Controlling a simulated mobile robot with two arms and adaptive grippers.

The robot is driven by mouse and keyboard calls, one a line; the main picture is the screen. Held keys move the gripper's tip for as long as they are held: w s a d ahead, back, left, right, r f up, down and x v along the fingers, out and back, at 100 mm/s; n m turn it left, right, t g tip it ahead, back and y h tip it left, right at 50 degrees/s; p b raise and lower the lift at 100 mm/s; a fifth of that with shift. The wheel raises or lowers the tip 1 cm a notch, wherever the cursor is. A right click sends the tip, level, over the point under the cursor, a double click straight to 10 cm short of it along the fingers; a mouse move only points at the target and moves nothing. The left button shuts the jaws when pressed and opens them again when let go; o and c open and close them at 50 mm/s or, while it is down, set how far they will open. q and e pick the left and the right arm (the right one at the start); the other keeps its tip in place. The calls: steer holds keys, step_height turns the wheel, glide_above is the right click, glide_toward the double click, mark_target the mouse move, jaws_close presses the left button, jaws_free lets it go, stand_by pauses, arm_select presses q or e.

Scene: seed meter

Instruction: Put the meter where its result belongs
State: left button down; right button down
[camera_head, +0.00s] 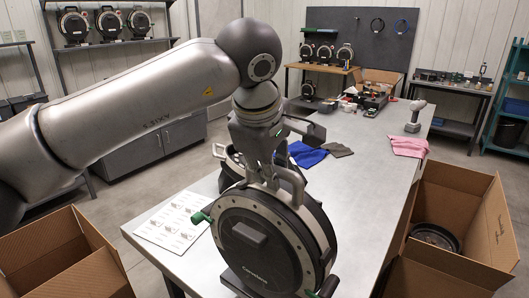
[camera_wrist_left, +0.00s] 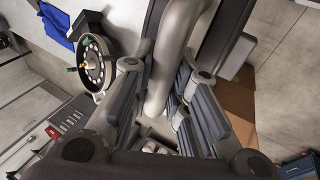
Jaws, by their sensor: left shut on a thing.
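The meter (camera_head: 262,245) is a round black disc housing with a silver bolted rim, green knobs and a grey top handle. My left gripper (camera_head: 268,184) is shut on that handle from above. The handle also shows between the fingers in the left wrist view (camera_wrist_left: 170,50). The meter is upright at the table's near end; whether its foot touches the table I cannot tell. A second round unit (camera_head: 231,172) stands behind it, mostly hidden in the head view; the left wrist view shows its holed disc and hub (camera_wrist_left: 95,62). My right gripper is not in view.
An open cardboard box (camera_head: 62,262) stands at left; another (camera_head: 490,225) at right holds a black round part (camera_head: 435,237). A picture sheet (camera_head: 172,222) lies on the table (camera_head: 345,185). Blue cloth (camera_head: 306,154), pink cloth (camera_head: 408,146) and a drill (camera_head: 415,115) lie farther back. Shelves hold similar meters (camera_head: 74,26).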

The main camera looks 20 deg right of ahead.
arm_select(q)
steer(key=shift+w+d+f+p, duration=0.35)
steer(key=shift+w+d+f, duration=0.05)
steer(key=shift+w+f, duration=0.1)
steer(key=shift+f+p, duration=0.6)
steer(key=shift+f, duration=0.35)
steer(key=shift+w+f, duration=0.1)
steer(key=shift+f, duration=0.35)
steer(key=c, duration=1.8)
jaws_free()
steer(key=shift+f, duration=0.4)
steer(key=o, duration=0.4)
steer(key=shift+s+a+r, duration=0.1)
steer(key=shift+s, duration=0.2)
